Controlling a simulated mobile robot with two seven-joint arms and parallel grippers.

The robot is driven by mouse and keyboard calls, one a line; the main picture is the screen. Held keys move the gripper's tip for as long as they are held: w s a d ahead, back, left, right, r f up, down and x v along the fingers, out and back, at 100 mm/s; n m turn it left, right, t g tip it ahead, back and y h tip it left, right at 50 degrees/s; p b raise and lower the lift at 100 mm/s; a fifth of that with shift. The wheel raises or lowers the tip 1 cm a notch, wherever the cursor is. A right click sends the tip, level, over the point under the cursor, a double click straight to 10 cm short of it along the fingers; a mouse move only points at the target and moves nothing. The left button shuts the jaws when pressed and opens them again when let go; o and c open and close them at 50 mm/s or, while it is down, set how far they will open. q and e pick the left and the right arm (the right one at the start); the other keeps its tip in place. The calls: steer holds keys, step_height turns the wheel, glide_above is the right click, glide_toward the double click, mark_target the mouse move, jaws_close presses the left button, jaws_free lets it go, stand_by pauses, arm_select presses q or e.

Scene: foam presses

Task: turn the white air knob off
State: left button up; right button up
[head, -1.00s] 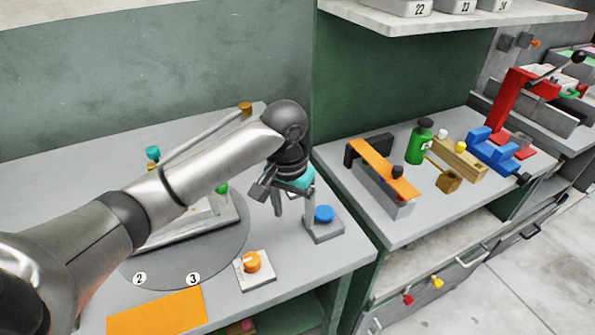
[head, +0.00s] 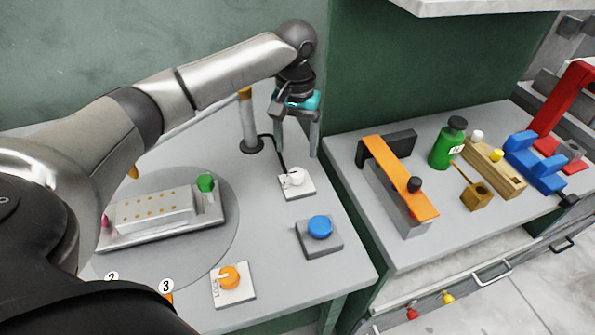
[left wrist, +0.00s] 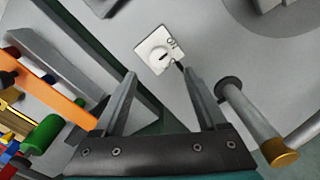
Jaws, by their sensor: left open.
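The white air knob (head: 297,177) sits on a small white plate (head: 303,189) near the back right of the left bench. In the left wrist view the knob (left wrist: 158,56) shows from above with a dark mark on it; small lettering beside it is too small to read surely. My left gripper (head: 296,150) is open and empty, fingers pointing down, above and just behind the knob in the head view. In the left wrist view its two fingertips (left wrist: 160,78) frame the near side of the plate, apart from the knob. My right gripper is not in view.
A brass-topped post (head: 248,120) with a black cable stands left of the knob. A blue button (head: 320,227) and an orange knob (head: 229,277) lie nearer the front. A round plate (head: 225,240) carries a block fixture. An orange-topped clamp (head: 400,175) stands on the right bench.

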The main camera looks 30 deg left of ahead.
mark_target(297, 171)
arm_select(q)
step_height(297, 171, down, 8)
steer(key=shift+w+r+b, duration=0.1)
steer(key=shift+b, duration=0.7)
steer(key=shift+f, duration=0.4)
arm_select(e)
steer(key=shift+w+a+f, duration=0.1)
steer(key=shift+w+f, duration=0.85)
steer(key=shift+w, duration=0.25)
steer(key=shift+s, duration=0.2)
arm_select(q)
steer(key=shift+c, duration=0.6)
jaws_close()
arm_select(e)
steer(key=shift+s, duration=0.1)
